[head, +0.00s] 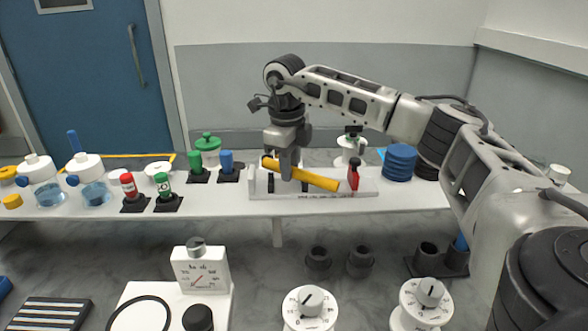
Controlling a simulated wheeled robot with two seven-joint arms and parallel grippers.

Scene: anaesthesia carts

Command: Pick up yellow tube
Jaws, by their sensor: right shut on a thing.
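The yellow tube (318,180) is a thick yellow cylinder in the middle of the head view. It lies slanted, its left end higher than its right end. My right gripper (286,172) comes down from above and is shut on the tube near its left end. A white holder (262,190) with raised ends is behind and under the tube. I cannot tell whether the tube touches it. My left gripper is not in view.
On the white shelf (420,197), red (127,185), green (163,186) and blue (227,161) capped items stand at left, beside bottles (90,180). Blue discs (398,162) are stacked at right. Dials (310,306) and a gauge box (202,270) stand in front, below.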

